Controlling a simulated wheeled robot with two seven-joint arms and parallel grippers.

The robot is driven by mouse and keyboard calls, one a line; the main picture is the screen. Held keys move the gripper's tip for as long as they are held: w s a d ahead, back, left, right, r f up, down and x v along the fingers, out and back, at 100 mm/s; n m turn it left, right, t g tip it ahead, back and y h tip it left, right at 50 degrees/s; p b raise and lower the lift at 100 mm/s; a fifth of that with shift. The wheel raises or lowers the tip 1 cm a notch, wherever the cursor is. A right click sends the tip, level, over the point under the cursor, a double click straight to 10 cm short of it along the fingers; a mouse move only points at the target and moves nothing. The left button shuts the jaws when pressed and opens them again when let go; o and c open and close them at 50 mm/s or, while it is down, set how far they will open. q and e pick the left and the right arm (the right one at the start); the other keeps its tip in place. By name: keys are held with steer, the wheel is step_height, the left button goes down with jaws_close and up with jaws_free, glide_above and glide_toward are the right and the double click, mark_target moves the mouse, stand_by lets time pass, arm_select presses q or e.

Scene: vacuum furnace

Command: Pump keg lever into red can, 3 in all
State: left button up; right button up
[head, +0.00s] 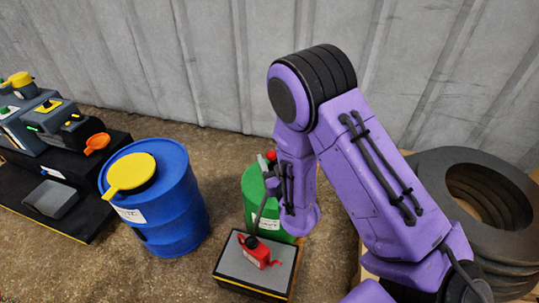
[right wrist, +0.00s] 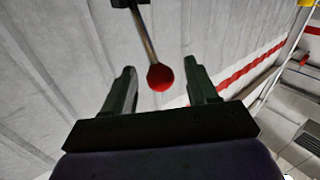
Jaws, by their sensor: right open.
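The green keg (head: 256,198) stands behind the red can, partly covered by my right arm. Red parts (head: 268,157) show at its top. The red can (head: 256,252) stands upright on a grey-topped platform (head: 227,262), and a thin dark tube (head: 259,217) slopes down to its top. In the right wrist view, the lever shows as a metal rod (right wrist: 145,32) with a red ball knob (right wrist: 160,77). My right gripper (right wrist: 161,72) is open, with the knob between its fingers and gaps on both sides. My left gripper is out of view.
A blue drum (head: 170,215) with a yellow lid (head: 130,172) stands left of the keg. A dark bench (head: 85,215) with equipment is at the far left. Large dark rings (head: 505,220) lie at the right. A corrugated grey wall (head: 190,60) runs behind.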

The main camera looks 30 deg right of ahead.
steer(key=x, duration=0.3)
steer(key=shift+w, duration=0.2)
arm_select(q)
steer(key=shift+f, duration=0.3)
